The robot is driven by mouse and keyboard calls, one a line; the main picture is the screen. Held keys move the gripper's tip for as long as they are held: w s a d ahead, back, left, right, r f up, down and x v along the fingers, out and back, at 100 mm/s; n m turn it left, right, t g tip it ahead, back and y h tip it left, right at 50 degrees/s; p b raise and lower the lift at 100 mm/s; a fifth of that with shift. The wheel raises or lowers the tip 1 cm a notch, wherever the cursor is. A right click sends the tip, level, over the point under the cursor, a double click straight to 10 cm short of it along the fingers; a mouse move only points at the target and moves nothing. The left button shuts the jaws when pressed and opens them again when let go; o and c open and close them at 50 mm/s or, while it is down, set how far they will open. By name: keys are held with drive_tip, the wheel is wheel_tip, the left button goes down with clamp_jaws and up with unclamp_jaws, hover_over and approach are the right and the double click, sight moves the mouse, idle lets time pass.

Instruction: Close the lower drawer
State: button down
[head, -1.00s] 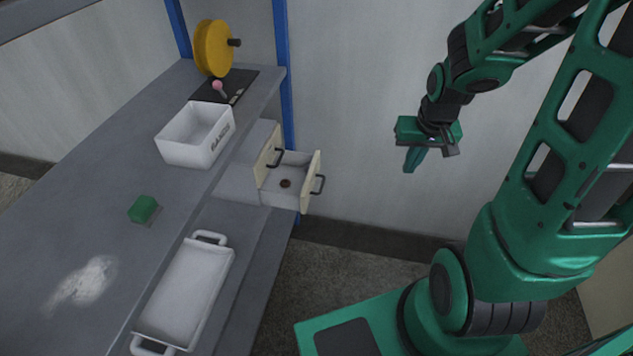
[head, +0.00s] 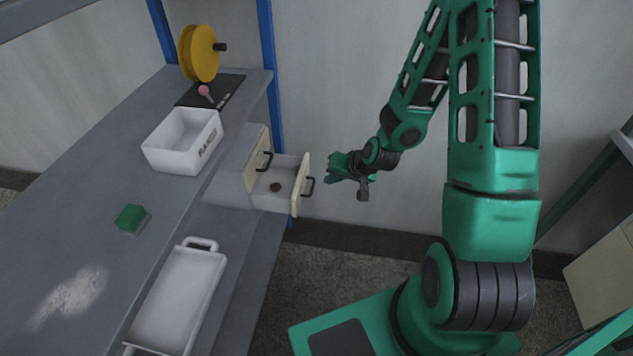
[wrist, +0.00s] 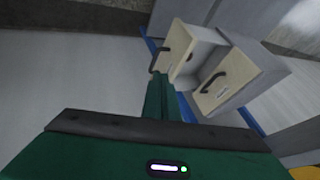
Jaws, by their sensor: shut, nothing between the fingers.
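The lower drawer (head: 301,188) is pulled out from the cabinet under the workbench. It has a cream front, a dark handle and a small dark round thing inside. It also shows in the wrist view (wrist: 174,45). The upper drawer (head: 257,158) sits above and behind it, its front much further in; it also shows in the wrist view (wrist: 240,80). My gripper (head: 331,175) is shut and empty, just right of the lower drawer's handle, pointing toward its front. In the wrist view its fingers (wrist: 157,88) end close to that handle; contact cannot be told.
The workbench (head: 90,190) holds a white bin (head: 180,155), a green block (head: 131,218) and a yellow wheel (head: 199,54). A white tray (head: 178,297) with handles lies on the lower shelf. A blue post (head: 267,75) stands behind the drawers. Floor in front is clear.

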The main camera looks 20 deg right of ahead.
approach(301, 186)
wheel_tip(301, 186, down, 4)
drive_tip(key=d, duration=0.2)
drive_tip(key=shift+w+a+r, duration=0.15)
drive_tip(key=shift+w+a, duration=1)
drive_tip(key=shift+a, duration=0.3)
